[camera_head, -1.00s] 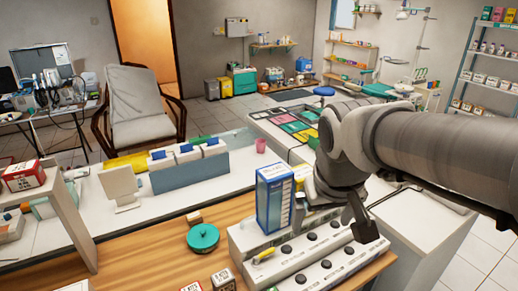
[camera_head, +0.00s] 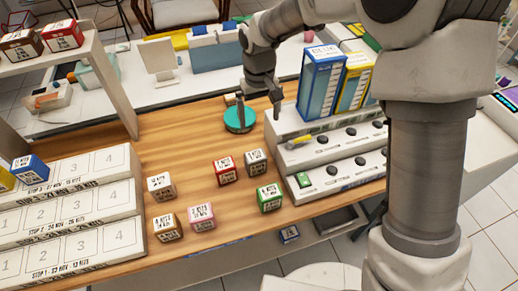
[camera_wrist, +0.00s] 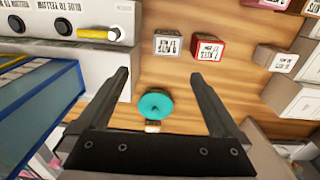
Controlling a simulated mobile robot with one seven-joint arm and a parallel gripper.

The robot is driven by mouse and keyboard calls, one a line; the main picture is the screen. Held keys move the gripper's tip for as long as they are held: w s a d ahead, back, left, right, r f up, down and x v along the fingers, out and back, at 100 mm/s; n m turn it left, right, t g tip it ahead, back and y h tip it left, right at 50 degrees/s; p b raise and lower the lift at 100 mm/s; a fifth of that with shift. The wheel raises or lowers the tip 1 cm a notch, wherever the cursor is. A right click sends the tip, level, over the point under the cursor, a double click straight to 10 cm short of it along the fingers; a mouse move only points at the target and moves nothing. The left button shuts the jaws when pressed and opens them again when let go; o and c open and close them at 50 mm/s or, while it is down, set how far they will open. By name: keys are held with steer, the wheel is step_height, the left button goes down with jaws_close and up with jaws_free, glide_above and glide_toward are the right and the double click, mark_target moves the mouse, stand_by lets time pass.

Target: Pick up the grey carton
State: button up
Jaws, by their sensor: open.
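The grey carton (camera_head: 256,162) is a small cube with a white printed label. It stands on the wooden table beside the red carton (camera_head: 225,170), with the green carton (camera_head: 270,197) in front of it. In the wrist view the grey carton (camera_wrist: 168,44) lies beyond the fingertips, near the top centre, with the red carton (camera_wrist: 208,47) to its right. My gripper (camera_head: 260,103) is open and empty, above the back of the table near the teal round lid (camera_head: 240,119). In the wrist view the open fingers (camera_wrist: 160,75) frame the teal lid (camera_wrist: 155,105).
White (camera_head: 160,187), brown (camera_head: 167,227) and pink (camera_head: 201,217) cartons stand to the left. A stepped white rack (camera_head: 331,150) with knobs and blue and yellow boxes (camera_head: 320,82) is right. A numbered stepped rack (camera_head: 75,215) is left.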

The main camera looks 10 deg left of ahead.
mark_target(254, 154)
steer(key=f, duration=0.4)
steer(key=a+f, duration=0.1)
steer(key=f, duration=0.9)
steer(key=shift+s+a+f, duration=0.1)
steer(key=shift+a+f, duration=0.05)
steer(key=shift+a, duration=0.15)
steer(key=shift+s+d+f+p, duration=0.15)
steer(key=shift+f+p, duration=0.05)
steer(key=shift+f, duration=1.15)
steer(key=shift+s+d+f+p, duration=0.1)
steer(key=shift+s+f+p, duration=0.1)
steer(key=shift+f, duration=1.15)
steer(key=c, duration=1.3)
steer(key=shift+r, duration=0.15)
